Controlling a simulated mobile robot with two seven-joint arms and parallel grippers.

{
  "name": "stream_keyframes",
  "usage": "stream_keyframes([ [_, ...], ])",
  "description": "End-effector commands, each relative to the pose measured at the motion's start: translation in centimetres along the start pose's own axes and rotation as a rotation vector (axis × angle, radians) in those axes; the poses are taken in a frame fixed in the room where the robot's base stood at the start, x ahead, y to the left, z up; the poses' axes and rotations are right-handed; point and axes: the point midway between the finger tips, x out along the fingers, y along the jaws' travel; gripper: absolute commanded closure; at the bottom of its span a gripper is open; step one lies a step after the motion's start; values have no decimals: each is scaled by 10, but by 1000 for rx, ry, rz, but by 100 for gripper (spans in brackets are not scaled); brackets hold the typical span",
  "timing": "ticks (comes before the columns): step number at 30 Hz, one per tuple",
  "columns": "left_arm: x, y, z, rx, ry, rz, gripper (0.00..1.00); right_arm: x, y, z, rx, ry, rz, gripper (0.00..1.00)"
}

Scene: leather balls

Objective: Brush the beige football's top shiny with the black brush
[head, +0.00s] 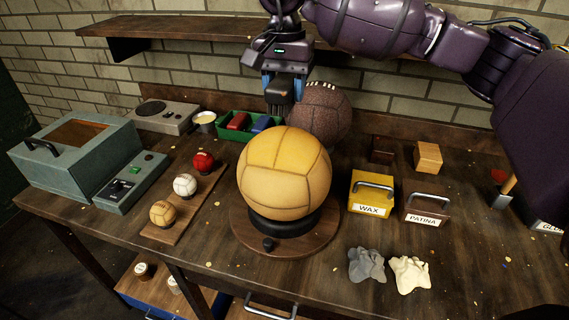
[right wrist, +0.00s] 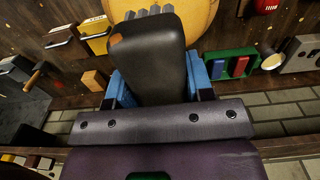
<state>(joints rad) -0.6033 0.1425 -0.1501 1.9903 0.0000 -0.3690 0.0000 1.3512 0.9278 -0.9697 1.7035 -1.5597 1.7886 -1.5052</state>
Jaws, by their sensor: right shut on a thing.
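The beige football (head: 285,172), a tan-yellow panelled ball, sits in a black ring (head: 284,222) on a round wooden base (head: 250,238) at the table's middle. Its upper part looks a little glossy. My right gripper (head: 283,88) is shut on the black brush (head: 279,104), above and toward the back of the ball's top. A small gap seems to show between brush and ball; contact is hard to judge. In the right wrist view the brush (right wrist: 152,68) fills the space between the blue fingers, with the football (right wrist: 195,22) beyond it. My left gripper is out of view.
A brown laced ball (head: 325,112) stands close behind the football. A green tray (head: 234,137) holds red and blue blocks. A yellow wax box (head: 371,193) and brown patina box (head: 426,206) stand right. Small balls on a board (head: 180,212) lie left. Cloths (head: 366,264) lie in front.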

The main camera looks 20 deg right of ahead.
Motion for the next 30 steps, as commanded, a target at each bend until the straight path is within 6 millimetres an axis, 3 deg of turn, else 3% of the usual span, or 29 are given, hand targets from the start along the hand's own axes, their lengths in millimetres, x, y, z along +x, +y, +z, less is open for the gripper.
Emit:
stream_keyframes([
  [8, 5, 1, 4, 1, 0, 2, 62, 9, 0, 0, 0, 0, 0, 71],
  [24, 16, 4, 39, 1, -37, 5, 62, 56, 0, 0, 0, -2, -1, 71],
  [30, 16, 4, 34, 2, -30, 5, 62, 60, 0, 0, 0, 0, -3, 71],
])
